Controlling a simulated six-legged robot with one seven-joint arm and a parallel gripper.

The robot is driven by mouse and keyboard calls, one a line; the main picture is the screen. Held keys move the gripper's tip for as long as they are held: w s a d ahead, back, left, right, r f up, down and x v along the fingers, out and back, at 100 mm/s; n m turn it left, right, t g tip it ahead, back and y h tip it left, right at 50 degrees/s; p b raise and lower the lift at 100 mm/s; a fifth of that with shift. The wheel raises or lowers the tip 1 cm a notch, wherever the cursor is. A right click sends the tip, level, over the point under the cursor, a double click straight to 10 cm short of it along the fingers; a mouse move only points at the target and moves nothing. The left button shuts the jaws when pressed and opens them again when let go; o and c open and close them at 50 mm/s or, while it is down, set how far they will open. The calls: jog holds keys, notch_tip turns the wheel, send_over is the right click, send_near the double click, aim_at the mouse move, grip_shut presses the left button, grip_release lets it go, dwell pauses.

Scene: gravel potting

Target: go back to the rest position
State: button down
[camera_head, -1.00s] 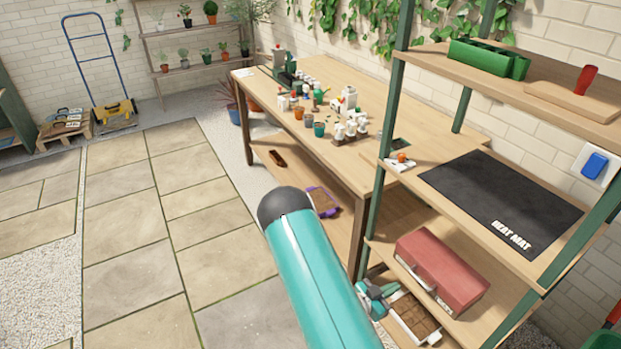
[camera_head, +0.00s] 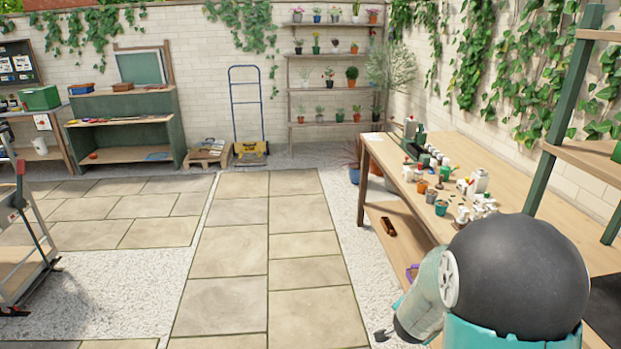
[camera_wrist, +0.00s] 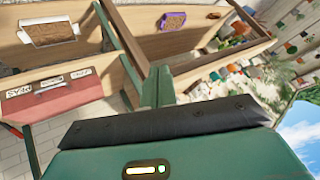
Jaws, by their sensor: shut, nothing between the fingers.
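My arm is folded at the lower right of the head view, where its dark round joint and pale link cover part of the workbench (camera_head: 425,205). In the wrist view my gripper (camera_wrist: 157,72) is shut and empty, with its two narrow fingers together above the dark green housing. The fingers point toward the wooden shelving and touch nothing that I can make out. In the head view only a small dark part shows beyond the pale link, and I cannot tell the fingers there.
Pots and bottles crowd the workbench. A shelf rack (camera_head: 556,130) stands close at the right. A red toolbox (camera_wrist: 55,97) and a purple-edged tray (camera_wrist: 175,21) show in the wrist view. The paved floor (camera_head: 262,265) is clear at centre; a stepladder (camera_head: 22,240) stands left.

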jog(key=s+a+r+n+y, duration=0.35)
jog(key=a+r, duration=0.25)
jog(key=r, duration=0.2)
jog(key=s+a+r+n+y, duration=0.25)
jog(key=s+a+r, duration=0.2)
jog(key=r, duration=0.35)
jog(key=s+a+r+n+g, duration=0.1)
jog(key=s+r+n, duration=0.2)
jog(key=s, duration=0.5)
jog(key=s+r+n+g+h, duration=0.1)
jog(key=s+r+n, duration=0.2)
jog(key=s, duration=0.5)
jog(key=shift+s+a+r+h, duration=0.2)
jog(key=shift+a+r+h, duration=0.15)
jog(key=shift+r, duration=0.4)
jog(key=shift+w, duration=0.1)
